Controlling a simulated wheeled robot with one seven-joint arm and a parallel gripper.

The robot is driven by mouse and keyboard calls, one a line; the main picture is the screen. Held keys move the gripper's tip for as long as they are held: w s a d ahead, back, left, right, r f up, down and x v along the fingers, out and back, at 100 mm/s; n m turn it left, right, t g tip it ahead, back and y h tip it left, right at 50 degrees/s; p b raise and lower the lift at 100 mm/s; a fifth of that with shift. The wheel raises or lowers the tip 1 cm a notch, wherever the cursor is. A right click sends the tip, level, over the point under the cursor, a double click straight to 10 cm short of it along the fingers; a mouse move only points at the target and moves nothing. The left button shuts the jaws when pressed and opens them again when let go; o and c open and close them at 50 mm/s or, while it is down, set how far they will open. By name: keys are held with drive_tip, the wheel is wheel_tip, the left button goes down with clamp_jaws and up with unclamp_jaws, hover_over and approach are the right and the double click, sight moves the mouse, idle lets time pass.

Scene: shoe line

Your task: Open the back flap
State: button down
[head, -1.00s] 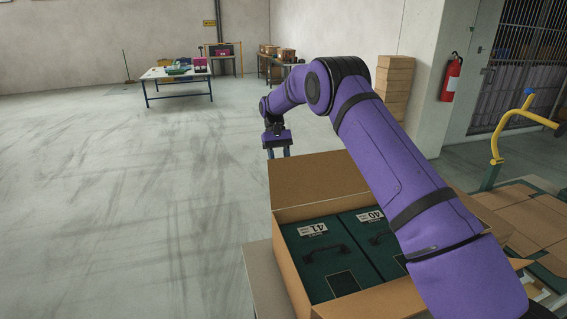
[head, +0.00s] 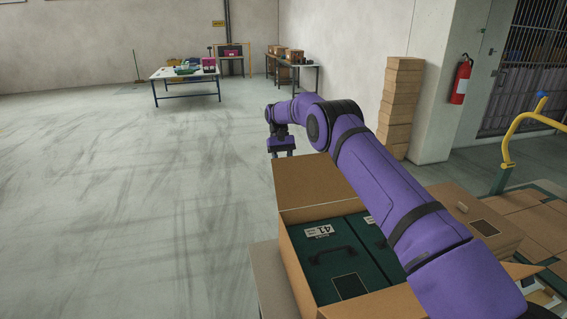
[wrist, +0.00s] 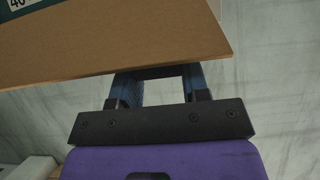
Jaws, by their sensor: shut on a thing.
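The open cardboard box (head: 296,272) stands in front of me, with dark green shoe boxes (head: 340,257) inside; one is labelled 41. Its back flap (head: 315,186) stands up and leans back from the far rim. My gripper (head: 281,150) is at the flap's upper far-left edge, partly hidden behind it. In the wrist view the brown flap (wrist: 120,45) covers the fingertips of my gripper (wrist: 163,76), which is shut on the flap's edge. My purple arm hides the right part of the box and much of the second shoe box.
Cardboard boxes (head: 402,95) are stacked by the wall. A fire extinguisher (head: 461,80) hangs right of them. A yellow handle (head: 515,130) rises at right. A white-topped table (head: 183,74) stands far back. The floor at left is clear.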

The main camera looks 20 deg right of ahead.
drive_tip(key=shift+s+f, duration=0.1)
drive_tip(key=shift+f, duration=0.25)
drive_tip(key=c, duration=0.6)
unclamp_jaws()
drive_tip(key=shift+r, duration=0.25)
